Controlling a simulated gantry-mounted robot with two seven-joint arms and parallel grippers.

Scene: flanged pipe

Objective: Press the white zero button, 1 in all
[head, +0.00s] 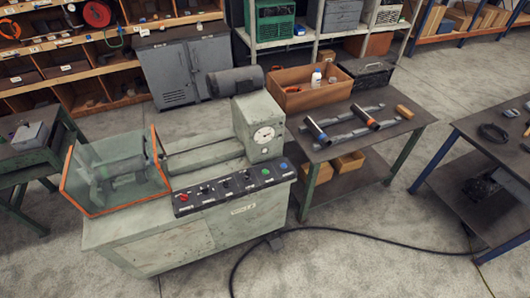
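The black control panel (233,187) lies along the top front edge of a grey-green machine (205,232). Small pale marks show around the dark knobs, but I cannot tell which, if any, is the white zero button. A round white dial gauge (263,136) faces out from the machine's upright head. Neither of my grippers shows in the head view.
An orange-framed clear guard (117,170) covers the machine's left end. A black cable (350,232) runs over the floor.

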